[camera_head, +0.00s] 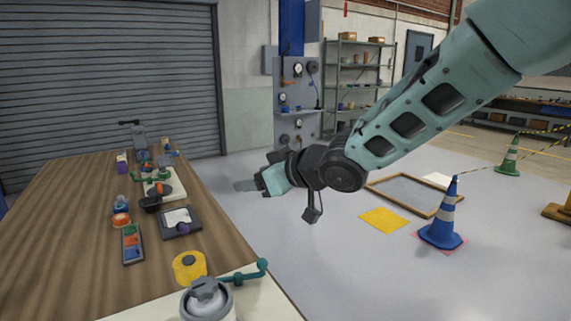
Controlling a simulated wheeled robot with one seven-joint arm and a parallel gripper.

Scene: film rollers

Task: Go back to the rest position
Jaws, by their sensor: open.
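My gripper (246,186) is at the end of my teal arm, which reaches in from the upper right. It hangs in the air at the right side of the wooden table (75,225), pointing left. It is open, and I see nothing between its fingers, though they are small in this view. A dark camera-like part hangs below my wrist.
The table holds a yellow roll (189,266), a dark tray (180,223), a colored block strip (132,244) and a grey-topped device (207,298) in front. A blue cone (442,215), a yellow mat (385,220) and a wooden frame (405,192) are on the floor at right.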

